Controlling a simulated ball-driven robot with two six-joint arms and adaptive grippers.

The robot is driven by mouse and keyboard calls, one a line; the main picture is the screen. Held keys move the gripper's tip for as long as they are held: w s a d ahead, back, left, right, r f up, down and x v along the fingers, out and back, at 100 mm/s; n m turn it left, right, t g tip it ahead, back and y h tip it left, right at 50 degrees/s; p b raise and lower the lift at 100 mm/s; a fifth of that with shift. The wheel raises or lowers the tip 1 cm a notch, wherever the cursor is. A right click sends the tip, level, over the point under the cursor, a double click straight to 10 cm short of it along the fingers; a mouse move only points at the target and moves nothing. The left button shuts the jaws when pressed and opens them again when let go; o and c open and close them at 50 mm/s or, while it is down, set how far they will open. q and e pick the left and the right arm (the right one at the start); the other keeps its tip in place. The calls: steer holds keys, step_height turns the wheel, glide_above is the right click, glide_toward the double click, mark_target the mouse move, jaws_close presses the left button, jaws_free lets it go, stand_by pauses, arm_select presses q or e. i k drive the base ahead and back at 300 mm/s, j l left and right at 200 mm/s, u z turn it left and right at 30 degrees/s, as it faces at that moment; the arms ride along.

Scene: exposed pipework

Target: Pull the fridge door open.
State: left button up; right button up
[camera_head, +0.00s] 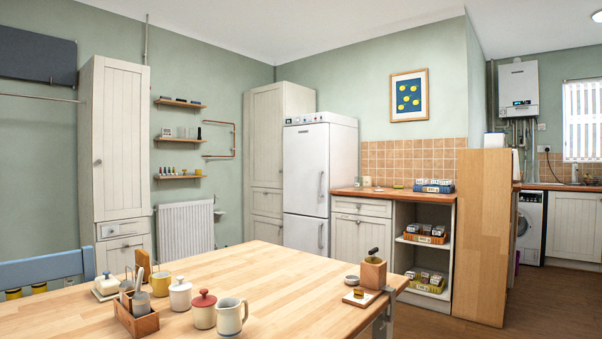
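The white fridge (306,170) stands against the back wall, between a tall cream cabinet and a low wooden-topped counter. It has a tall upper door and a shorter lower door, and both look shut. The upper door handle (321,185) is a vertical bar near the door's right edge. The lower door handle (321,236) is a similar bar below it. Neither of my grippers can be made out in this view.
A wooden table (260,275) with jars, a mug and a caddy fills the foreground, between me and the fridge. A blue chair (45,270) is at left. Open shelves (424,255) and a wooden panel (482,235) stand right of the fridge. Bare floor shows at lower right.

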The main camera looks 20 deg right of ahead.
mark_target(306, 148)
steer(key=l+z, duration=0.25)
steer(key=z, duration=0.3)
steer(key=i+l+z, duration=0.35)
steer(key=i+l, duration=0.15)
steer(key=l, duration=0.2)
steer(key=i+l+z, duration=0.4)
steer(key=i+l, duration=0.15)
steer(key=i+l+z, duration=0.35)
steer(key=i, duration=0.35)
steer(key=i+l+z, duration=0.1)
steer(key=i, duration=1.5)
steer(key=i+j+u, duration=0.1)
steer(key=i+u, duration=0.55)
steer(key=u, duration=0.15)
steer(key=i+l+u, duration=0.15)
steer(key=i+u, duration=0.25)
steer(key=i+j+u, duration=0.2)
steer(key=i+u, duration=0.25)
steer(key=i+j+u, duration=0.1)
steer(key=i+u, duration=0.2)
steer(key=u, duration=0.15)
steer(key=i+l+u, duration=0.1)
steer(key=i+u, duration=0.35)
steer(key=i+j, duration=0.1)
steer(key=i, duration=0.8)
steer(key=i+j+z, duration=0.1)
steer(key=i, duration=0.75)
